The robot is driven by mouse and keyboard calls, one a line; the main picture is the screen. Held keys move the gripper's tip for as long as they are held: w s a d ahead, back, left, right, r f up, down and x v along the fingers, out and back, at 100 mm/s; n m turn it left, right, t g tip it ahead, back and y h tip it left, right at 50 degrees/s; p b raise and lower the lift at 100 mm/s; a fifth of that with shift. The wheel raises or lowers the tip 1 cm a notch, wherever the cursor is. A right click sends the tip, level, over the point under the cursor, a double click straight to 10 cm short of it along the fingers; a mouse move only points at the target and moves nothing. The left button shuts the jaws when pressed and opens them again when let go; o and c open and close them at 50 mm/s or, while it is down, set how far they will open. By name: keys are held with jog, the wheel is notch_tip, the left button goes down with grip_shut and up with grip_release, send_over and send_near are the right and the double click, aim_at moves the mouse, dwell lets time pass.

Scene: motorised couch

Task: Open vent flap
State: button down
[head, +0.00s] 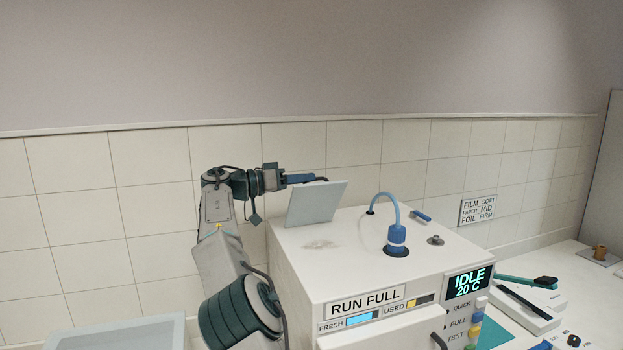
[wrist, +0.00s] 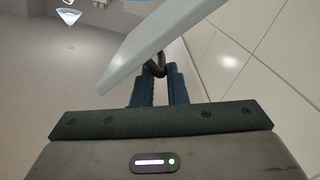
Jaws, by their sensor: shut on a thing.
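The vent flap (head: 317,203) is a pale grey plate standing tilted up from the top of the white machine (head: 350,248), near its back left. In the wrist view the flap (wrist: 160,45) crosses above my fingers as a slanted pale slab. My gripper (head: 314,179) is at the flap's upper left edge. In the wrist view my gripper (wrist: 155,85) has its blue fingers close together, shut on a dark curved handle (wrist: 157,64) beside the flap. The grip itself is partly hidden behind the flap.
A blue hose with a blue fitting (head: 396,238) rises from the machine top, right of the flap. A small knob (head: 436,240) and a blue lever (head: 421,216) sit nearby. The display (head: 467,284) reads IDLE 20 C. The tiled wall (head: 150,215) is close behind.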

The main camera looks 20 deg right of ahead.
jog(key=shift+w+f+n, duration=0.15)
jog(key=shift+w+n, duration=0.35)
jog(key=shift+w, duration=0.1)
jog(key=shift+f, duration=0.1)
jog(key=c, duration=1.7)
grip_release()
jog(key=shift+o, duration=0.9)
jog(key=shift+w, duration=0.25)
jog(key=shift+s, duration=0.1)
